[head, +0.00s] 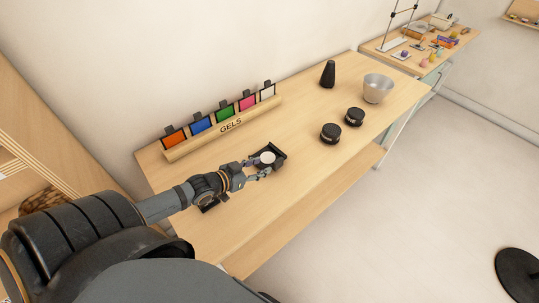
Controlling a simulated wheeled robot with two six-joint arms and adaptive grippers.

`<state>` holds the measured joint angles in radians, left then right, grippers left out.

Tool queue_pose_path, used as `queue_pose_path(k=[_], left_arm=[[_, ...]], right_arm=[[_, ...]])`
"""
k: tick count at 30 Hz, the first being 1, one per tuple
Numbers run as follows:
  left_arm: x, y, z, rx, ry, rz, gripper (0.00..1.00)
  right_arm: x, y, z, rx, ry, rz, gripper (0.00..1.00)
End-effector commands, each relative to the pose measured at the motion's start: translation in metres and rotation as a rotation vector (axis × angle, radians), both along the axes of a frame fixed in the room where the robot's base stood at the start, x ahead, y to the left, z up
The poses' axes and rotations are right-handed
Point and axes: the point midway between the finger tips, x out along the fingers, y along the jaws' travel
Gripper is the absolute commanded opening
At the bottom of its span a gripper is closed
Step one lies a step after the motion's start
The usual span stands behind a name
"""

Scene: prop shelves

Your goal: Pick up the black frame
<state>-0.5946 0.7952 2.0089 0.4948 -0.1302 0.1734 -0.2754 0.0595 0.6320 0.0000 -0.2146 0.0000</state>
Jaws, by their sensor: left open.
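A small black square frame (282,150) with a pale round middle lies on the wooden table, left of its centre. My left gripper (263,168) is open at the near left side of this frame, its fingers very close to it. I cannot tell whether they touch it. Another small black piece (208,206) lies on the table, partly hidden under my left wrist. My right gripper is not in view.
Several coloured gels in black frames stand in a wooden rack (222,129) marked GELS behind the gripper. The table's front right is clear.

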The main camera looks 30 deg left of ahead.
Motion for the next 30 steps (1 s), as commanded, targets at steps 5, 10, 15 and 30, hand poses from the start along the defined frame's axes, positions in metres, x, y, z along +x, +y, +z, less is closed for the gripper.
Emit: queue_pose_path(k=[5,10,15,30], left_arm=[[0.024,-0.007,-0.019,-0.003,-0.007,0.001,0.41],[0.041,-0.012,-0.022,-0.001,-0.003,0.001,0.41],[0.044,-0.014,-0.021,0.000,-0.001,0.000,0.41],[0.087,-0.029,-0.041,0.001,0.000,-0.002,0.41]], right_arm=[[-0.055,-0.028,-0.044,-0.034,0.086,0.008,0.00],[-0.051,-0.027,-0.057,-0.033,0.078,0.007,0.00],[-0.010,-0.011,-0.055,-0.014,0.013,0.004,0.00],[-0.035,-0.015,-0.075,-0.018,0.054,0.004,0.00]])
